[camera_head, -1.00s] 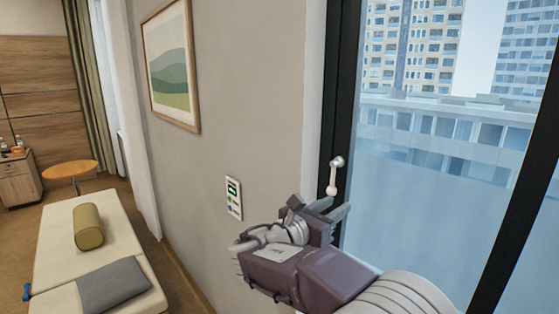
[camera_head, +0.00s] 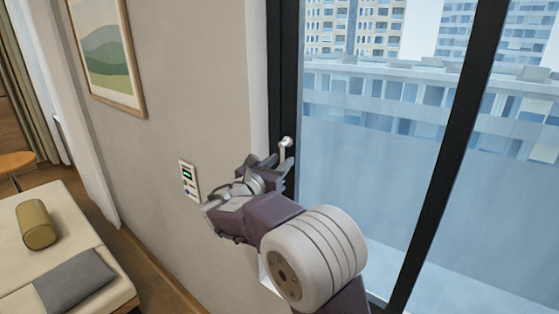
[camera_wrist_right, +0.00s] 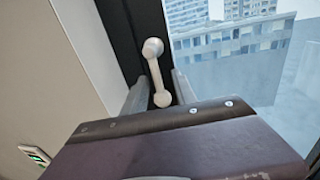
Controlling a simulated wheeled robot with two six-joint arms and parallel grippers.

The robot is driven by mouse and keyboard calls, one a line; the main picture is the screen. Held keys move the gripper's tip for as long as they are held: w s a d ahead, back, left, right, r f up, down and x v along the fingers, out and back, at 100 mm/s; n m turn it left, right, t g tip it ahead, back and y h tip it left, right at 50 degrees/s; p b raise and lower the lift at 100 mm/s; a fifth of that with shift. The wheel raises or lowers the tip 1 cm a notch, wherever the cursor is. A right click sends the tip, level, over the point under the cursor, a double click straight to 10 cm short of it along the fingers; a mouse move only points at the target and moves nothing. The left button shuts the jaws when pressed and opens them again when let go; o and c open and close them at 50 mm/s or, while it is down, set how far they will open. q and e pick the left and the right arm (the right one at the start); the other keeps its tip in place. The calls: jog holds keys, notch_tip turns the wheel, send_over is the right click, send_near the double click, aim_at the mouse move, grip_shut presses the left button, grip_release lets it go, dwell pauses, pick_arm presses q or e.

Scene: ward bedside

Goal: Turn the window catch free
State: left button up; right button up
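The window catch (camera_head: 286,144) is a small white handle with a round knob on top, on the dark window frame (camera_head: 284,70). It points up along the frame, and its lower part is hidden by my gripper in the head view. In the right wrist view the whole catch (camera_wrist_right: 156,76) shows, tilted slightly. My right gripper (camera_head: 278,163) is at the catch. In the wrist view its fingers (camera_wrist_right: 160,92) stand apart on either side of the catch's lower part, with gaps visible; contact cannot be told. My left gripper is not in view.
A wall panel with a green display (camera_head: 189,180) is left of my right gripper. A framed picture (camera_head: 108,55) hangs further left. A bed (camera_head: 65,215) with a bolster (camera_head: 36,225) and grey cushion (camera_head: 75,282) stands lower left. The window glass (camera_head: 370,180) is right.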

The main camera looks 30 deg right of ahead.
jog(key=shift+w+a+f, duration=0.1)
jog(key=shift+w, duration=0.05)
jog(key=shift+c, duration=0.8)
jog(key=shift+w, duration=0.1)
grip_shut()
